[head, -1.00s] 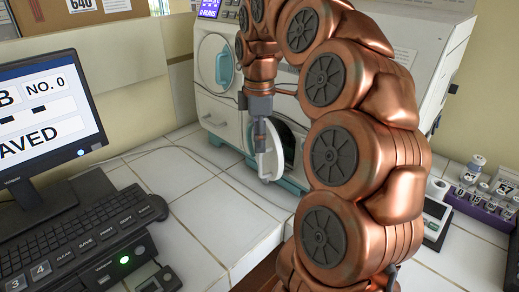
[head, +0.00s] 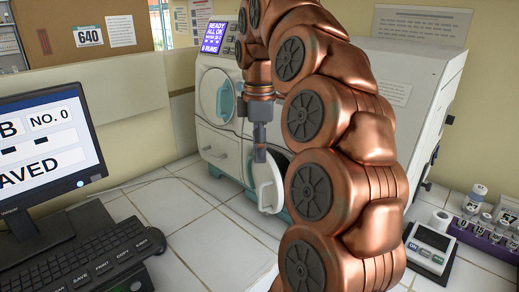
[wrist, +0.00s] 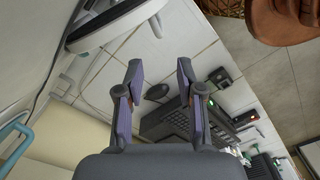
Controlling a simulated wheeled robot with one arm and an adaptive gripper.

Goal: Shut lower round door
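The incubator is a white cabinet (head: 226,152) at the back of the counter. Its lower round door (head: 265,190) is a white disc standing open, swung out from the front. A dark opening shows beside it, partly hidden by my arm. My gripper (head: 259,156) is in front of the cabinet, overlapping the door's top edge in the head view; contact cannot be told. In the wrist view my gripper (wrist: 160,64) has its two fingers apart with nothing between them. A white, dark-edged part, probably this door (wrist: 112,24), shows at upper left there.
The upper round door (head: 213,90), with a teal handle, looks shut. A monitor (head: 45,150) and keyboard (head: 90,258) stand at left. A small device (head: 430,246) and a purple vial rack (head: 490,238) are at right. Tiled counter (head: 170,215) is clear before the cabinet.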

